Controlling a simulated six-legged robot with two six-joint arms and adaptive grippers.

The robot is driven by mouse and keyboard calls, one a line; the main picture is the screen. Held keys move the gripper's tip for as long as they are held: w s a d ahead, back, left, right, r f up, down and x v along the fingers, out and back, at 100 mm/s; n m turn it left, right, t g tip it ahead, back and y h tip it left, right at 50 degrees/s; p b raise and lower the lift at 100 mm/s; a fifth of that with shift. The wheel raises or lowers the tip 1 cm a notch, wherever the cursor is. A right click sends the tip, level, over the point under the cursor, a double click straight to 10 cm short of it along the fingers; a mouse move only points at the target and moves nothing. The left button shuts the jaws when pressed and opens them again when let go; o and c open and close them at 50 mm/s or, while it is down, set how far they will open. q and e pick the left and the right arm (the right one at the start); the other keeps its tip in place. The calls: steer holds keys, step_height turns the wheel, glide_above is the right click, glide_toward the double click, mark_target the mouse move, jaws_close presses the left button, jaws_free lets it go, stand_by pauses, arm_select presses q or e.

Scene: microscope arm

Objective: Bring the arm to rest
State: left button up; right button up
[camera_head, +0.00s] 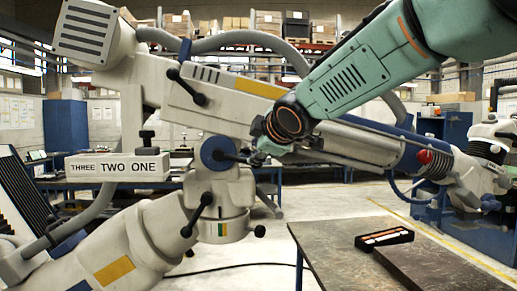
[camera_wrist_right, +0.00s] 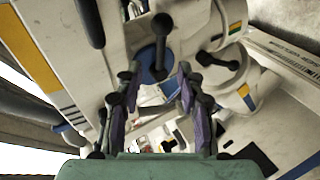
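The microscope arm (camera_head: 150,90) is a big off-white jointed arm with yellow and blue patches, filling the left and middle of the head view. A blue round joint (camera_head: 218,153) with a dark lever sits at its middle; the joint also shows in the wrist view (camera_wrist_right: 148,58). Other black levers (camera_head: 197,215) stick out above and below it. My right gripper (camera_head: 250,157) is just right of the blue joint. In the wrist view its two fingers (camera_wrist_right: 157,82) are apart, with the black knob lever ahead beyond the fingertips. Contact cannot be told. My left gripper is not in view.
A white block lettered THREE, TWO, ONE (camera_head: 118,167) stands at left. A dark-topped table (camera_head: 335,240) at lower right holds a small black tray (camera_head: 384,238).

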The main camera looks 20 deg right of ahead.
steer(key=s+a+f+m+g+y+b, duration=0.15)
steer(key=s+f+m, duration=0.25)
steer(key=f, duration=1)
steer(key=s+a+f+m+g+b, duration=0.1)
steer(key=s+a+f+m+b, duration=0.15)
steer(key=f, duration=1.05)
steer(key=s+a+f+m+g+b, duration=0.15)
steer(key=s+f+m, duration=0.3)
steer(key=f, duration=0.95)
steer(key=s+d+f+m+g+b, duration=0.2)
steer(key=s+f+g+b, duration=0.15)
steer(key=s+f, duration=1.15)
steer(key=s+f+m+g+h+b, duration=0.1)
steer(key=s+f+g+b, duration=0.2)
steer(key=s+f, duration=1.3)
steer(key=s+g, duration=0.3)
steer(key=s, duration=0.1)
steer(key=shift+s+f, duration=0.4)
